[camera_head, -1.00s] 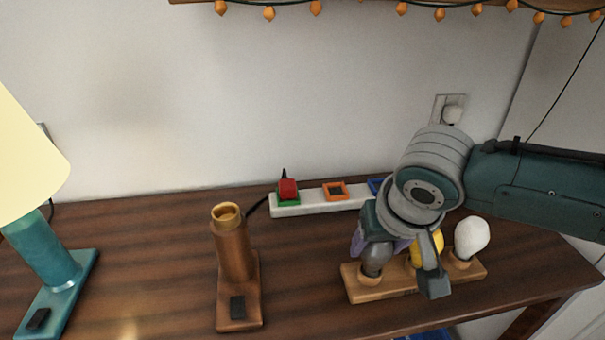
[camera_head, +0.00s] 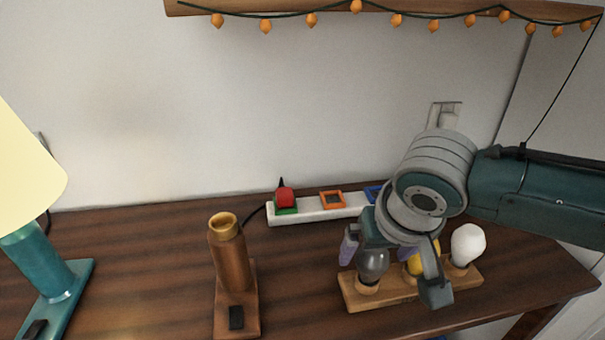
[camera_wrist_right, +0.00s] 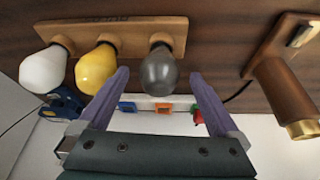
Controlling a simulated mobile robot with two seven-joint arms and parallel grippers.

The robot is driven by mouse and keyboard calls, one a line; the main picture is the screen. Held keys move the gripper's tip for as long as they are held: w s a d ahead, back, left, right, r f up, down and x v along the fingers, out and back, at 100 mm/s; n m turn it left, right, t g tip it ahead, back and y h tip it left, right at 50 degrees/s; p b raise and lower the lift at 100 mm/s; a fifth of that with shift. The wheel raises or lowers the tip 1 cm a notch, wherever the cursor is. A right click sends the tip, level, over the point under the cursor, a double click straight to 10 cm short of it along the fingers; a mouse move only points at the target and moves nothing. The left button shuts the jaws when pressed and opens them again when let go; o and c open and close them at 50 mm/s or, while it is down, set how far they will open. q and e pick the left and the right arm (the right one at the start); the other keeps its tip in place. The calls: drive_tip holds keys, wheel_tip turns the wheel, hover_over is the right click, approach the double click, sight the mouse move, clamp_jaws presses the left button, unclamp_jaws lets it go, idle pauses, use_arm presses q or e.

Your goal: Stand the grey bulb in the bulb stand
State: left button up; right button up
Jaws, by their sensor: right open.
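The grey bulb (camera_head: 373,264) stands upright in the left socket, as seen in the head view, of the wooden bulb stand (camera_head: 405,292). It also shows in the right wrist view (camera_wrist_right: 159,72), with its base in the stand (camera_wrist_right: 120,32). A yellow bulb (camera_wrist_right: 96,69) and a white bulb (camera_head: 468,243) stand in the same stand. My right gripper (camera_wrist_right: 158,75) is open, with one purple finger on each side of the grey bulb and a gap on both sides. In the head view my gripper partly hides the yellow bulb. My left gripper is not in view.
A copper lamp base (camera_head: 231,265) with an empty socket stands left of the stand. A white power strip (camera_head: 300,211) lies behind it. A teal lamp (camera_head: 45,265) stands at the far left. The wooden table (camera_head: 145,260) is clear between the two lamps.

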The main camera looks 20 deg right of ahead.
drive_tip(key=p+v, duration=0.2)
drive_tip(key=v, duration=0.6)
